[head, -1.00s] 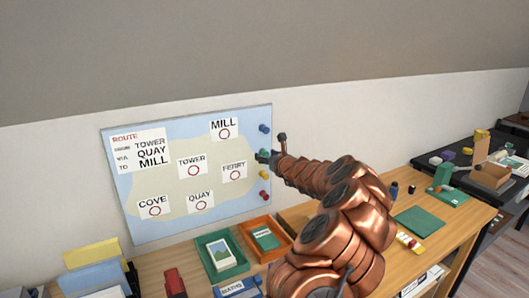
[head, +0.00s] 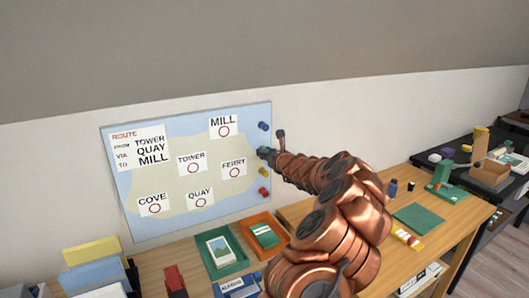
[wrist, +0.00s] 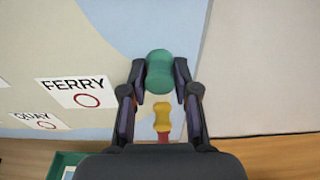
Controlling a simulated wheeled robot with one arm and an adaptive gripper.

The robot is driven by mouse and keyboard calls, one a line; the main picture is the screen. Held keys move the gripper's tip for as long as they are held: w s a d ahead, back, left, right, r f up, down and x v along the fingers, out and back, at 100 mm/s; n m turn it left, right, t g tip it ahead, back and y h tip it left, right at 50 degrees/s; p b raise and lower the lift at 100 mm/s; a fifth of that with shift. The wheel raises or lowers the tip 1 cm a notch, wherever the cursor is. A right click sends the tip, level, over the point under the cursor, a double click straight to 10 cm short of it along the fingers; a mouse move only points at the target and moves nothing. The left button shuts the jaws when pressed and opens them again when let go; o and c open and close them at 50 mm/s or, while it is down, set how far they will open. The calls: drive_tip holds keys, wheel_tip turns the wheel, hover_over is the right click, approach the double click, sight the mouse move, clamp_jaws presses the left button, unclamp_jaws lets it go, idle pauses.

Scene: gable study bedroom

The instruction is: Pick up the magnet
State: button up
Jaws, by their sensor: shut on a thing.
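A map board (head: 160,220) on the wall carries a column of magnets along its right edge. The green magnet (wrist: 159,72) is between the fingertips of my gripper (wrist: 159,78) in the wrist view, with both fingers against its sides. In the head view my gripper (head: 268,154) is at the board's right edge and mostly covers the green magnet. The blue magnet (head: 263,126) is above it. The yellow magnet (wrist: 162,117) and the red magnet (head: 263,192) are below. I cannot tell whether the green magnet still touches the board.
The board has a route card reading Tower, Quay, Mill (head: 138,149) and several place labels with red circles. Below are a green tray (head: 238,262), an orange tray (head: 275,253) and the wooden desk (head: 160,265). Bare wall lies right of the board.

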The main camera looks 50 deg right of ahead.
drive_tip(key=shift+s+r, duration=0.1)
drive_tip(key=shift+s+a+r, duration=0.1)
drive_tip(key=shift+s+r, duration=0.35)
drive_tip(key=shift+s, duration=0.05)
drive_tip(key=s+a+r, duration=0.2)
drive_tip(key=s+r, duration=0.1)
drive_tip(key=s, duration=0.3)
drive_tip(key=s+a+r+b, duration=0.1)
drive_tip(key=s+a+r, duration=0.1)
drive_tip(key=s+r, duration=0.2)
drive_tip(key=shift+s+b, duration=0.3)
drive_tip(key=shift+s, duration=0.8)
drive_tip(key=shift+s, duration=0.1)
drive_tip(key=shift+f+p+v, duration=0.15)
drive_tip(key=shift+p+v, duration=0.1)
drive_tip(key=shift+v, duration=0.7)
drive_tip(key=shift+f+p+v, duration=0.15)
drive_tip(key=shift+p+v, duration=0.05)
drive_tip(key=shift+v, duration=0.75)
